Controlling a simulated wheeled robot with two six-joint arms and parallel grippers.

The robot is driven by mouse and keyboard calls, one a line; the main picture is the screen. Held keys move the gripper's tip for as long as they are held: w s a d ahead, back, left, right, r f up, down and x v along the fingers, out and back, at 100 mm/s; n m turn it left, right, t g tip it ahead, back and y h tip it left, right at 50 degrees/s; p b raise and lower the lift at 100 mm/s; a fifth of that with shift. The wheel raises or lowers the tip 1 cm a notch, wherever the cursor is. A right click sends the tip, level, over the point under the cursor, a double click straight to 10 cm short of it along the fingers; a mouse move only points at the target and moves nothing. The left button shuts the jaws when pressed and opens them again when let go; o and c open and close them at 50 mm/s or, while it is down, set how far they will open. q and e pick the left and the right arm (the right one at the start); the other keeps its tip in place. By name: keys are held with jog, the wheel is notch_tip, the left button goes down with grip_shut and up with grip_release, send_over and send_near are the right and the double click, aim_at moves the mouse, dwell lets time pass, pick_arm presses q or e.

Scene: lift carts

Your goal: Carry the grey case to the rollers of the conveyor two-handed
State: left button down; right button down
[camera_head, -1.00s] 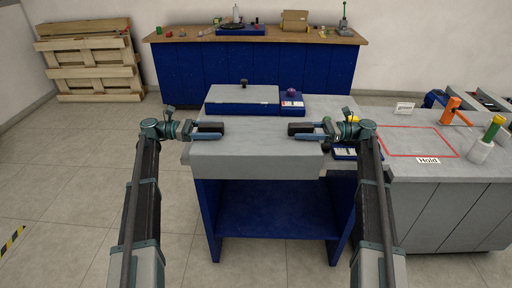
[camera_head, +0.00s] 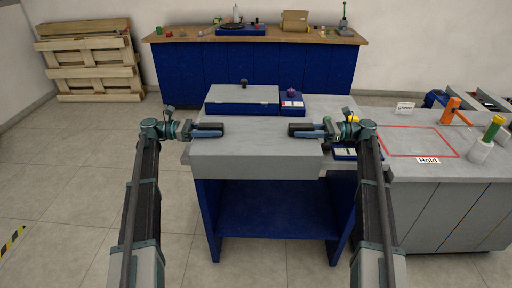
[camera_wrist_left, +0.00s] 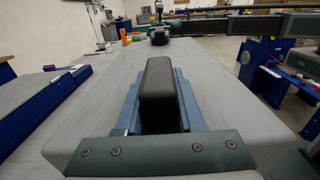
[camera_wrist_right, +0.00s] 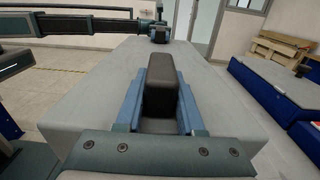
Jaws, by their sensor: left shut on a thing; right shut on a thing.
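The grey case (camera_head: 256,158) is a wide box in front of me, at the blue bench with an open shelf. It fills much of the left wrist view (camera_wrist_left: 215,85) and the right wrist view (camera_wrist_right: 95,95). My left gripper (camera_head: 210,130) is shut on a dark upright grip (camera_wrist_left: 158,85) on the case's top, toward its left end. My right gripper (camera_head: 303,130) is shut on the matching dark grip (camera_wrist_right: 161,85) toward its right end. I cannot clearly make out conveyor rollers in any view.
A grey-topped blue box (camera_head: 240,97) stands behind the case. Pallets (camera_head: 90,65) lean at the back left. Left floor is clear.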

pick_arm(q)
jog(key=shift+w+r, duration=0.1)
jog(key=shift+r, duration=0.05)
pick_arm(e)
jog(key=shift+w+r, duration=0.1)
jog(key=shift+r, duration=0.05)
dwell(0.6)
pick_arm(q)
jog(key=shift+r+p, duration=0.15)
jog(key=shift+p, duration=0.15)
pick_arm(e)
jog(key=shift+r, duration=0.15)
pick_arm(q)
jog(key=shift+r+p, duration=0.75)
pick_arm(e)
jog(key=shift+r, duration=0.75)
pick_arm(q)
jog(key=shift+a, duration=0.1)
pick_arm(e)
jog(key=shift+d+r, duration=0.1)
